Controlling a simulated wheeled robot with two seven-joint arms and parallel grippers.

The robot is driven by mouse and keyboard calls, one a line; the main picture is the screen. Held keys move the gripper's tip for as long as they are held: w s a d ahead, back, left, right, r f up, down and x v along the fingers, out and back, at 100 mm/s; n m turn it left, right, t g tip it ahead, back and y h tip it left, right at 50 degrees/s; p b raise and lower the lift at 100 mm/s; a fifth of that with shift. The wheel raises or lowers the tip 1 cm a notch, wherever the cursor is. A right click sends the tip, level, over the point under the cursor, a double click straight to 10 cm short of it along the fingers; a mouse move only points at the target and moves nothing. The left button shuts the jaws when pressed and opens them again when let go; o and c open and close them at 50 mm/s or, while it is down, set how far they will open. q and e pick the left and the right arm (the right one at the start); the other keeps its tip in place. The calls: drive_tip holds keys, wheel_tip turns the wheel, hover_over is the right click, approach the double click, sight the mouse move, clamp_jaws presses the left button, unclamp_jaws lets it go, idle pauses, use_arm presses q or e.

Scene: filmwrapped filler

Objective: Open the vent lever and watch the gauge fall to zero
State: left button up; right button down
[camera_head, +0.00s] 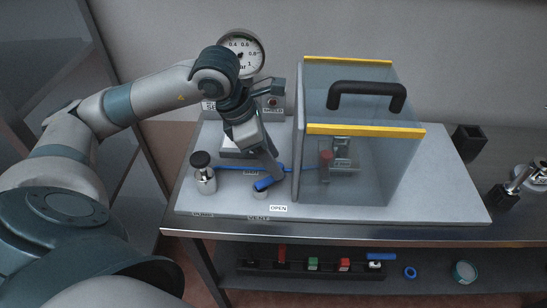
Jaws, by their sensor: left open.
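The round white gauge (241,43) stands at the back behind my left wrist, which hides part of its face; I cannot read its needle. A blue-handled lever (264,184) sits on a small round base near the front of the grey board, just behind an OPEN label (279,208). I take it to be the vent lever. My left gripper (268,178) is open and points down at the blue handle, its fingers overlapping it in the picture. I cannot tell whether they touch it. My right gripper is not in view.
A clear box (360,170) with yellow edges and a black handle (366,96) stands right of the lever. A black-capped metal cylinder (203,180) stands to the left. The board's front right is clear. A lower shelf holds a rack (330,268) of small coloured parts.

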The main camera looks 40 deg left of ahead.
use_arm(q)
drive_tip(key=shift+w+d+f, duration=0.1)
drive_tip(key=shift+d+f, duration=0.05)
drive_tip(key=shift+f, duration=0.35)
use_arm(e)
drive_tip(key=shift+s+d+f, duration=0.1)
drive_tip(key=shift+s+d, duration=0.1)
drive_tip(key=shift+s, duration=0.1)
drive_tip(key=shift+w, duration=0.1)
use_arm(q)
drive_tip(key=shift+c, duration=1.1)
drive_tip(key=c, duration=0.8)
clamp_jaws()
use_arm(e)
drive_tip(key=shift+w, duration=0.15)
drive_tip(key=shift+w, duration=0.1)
